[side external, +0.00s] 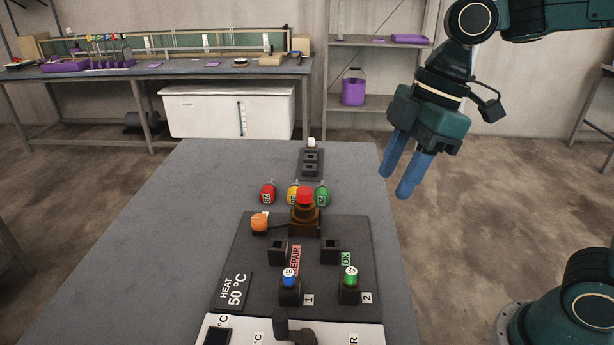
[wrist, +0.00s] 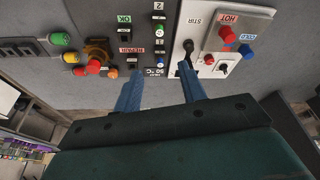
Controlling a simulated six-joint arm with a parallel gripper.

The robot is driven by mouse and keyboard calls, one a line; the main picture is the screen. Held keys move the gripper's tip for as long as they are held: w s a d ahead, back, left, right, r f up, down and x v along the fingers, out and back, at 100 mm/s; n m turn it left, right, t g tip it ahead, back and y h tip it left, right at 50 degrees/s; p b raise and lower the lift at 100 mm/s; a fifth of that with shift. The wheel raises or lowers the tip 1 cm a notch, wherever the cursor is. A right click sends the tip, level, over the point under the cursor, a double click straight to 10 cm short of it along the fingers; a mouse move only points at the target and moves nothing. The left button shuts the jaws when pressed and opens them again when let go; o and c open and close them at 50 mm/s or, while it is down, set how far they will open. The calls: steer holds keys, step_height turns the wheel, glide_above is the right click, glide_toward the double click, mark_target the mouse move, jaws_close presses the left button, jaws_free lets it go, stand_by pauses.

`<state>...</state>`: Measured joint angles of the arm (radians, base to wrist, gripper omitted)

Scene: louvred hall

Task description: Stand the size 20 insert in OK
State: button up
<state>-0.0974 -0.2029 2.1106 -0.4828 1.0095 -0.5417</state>
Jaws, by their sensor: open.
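A green-topped insert (side external: 351,275) stands upright in the holder beside label 2, and a blue-topped insert (side external: 290,278) stands in the holder beside label 1. Their small number tags are too small to read surely. The black OK holder (side external: 330,252) is behind the green-topped insert and looks empty; it also shows in the wrist view (wrist: 125,34). The REPAIR holder (side external: 277,252) to its left also looks empty. My gripper (side external: 397,182) is open and empty, high above the table's right edge, its blue fingers pointing down, apart from everything.
Behind the holders are a red mushroom button (side external: 305,195) on a brown base, an orange knob (side external: 259,222), and red (side external: 268,194), yellow and green tagged pieces. A lever (side external: 290,328) rises in front. The table's left side (side external: 140,250) is clear.

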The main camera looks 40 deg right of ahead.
steer(key=w+d+f+m+t, duration=0.1)
steer(key=w+m, duration=0.1)
steer(key=w, duration=0.5)
steer(key=w+d+f+m+t, duration=0.1)
steer(key=w+d+m+t, duration=0.1)
steer(key=w, duration=0.6)
steer(key=m+t+h, duration=0.3)
steer(key=m+t, duration=0.3)
steer(key=m, duration=0.2)
glide_toward(312, 139)
steer(key=f, duration=0.1)
steer(key=shift+s, duration=0.1)
steer(key=shift+f, duration=0.1)
steer(key=shift+x, duration=4.95)
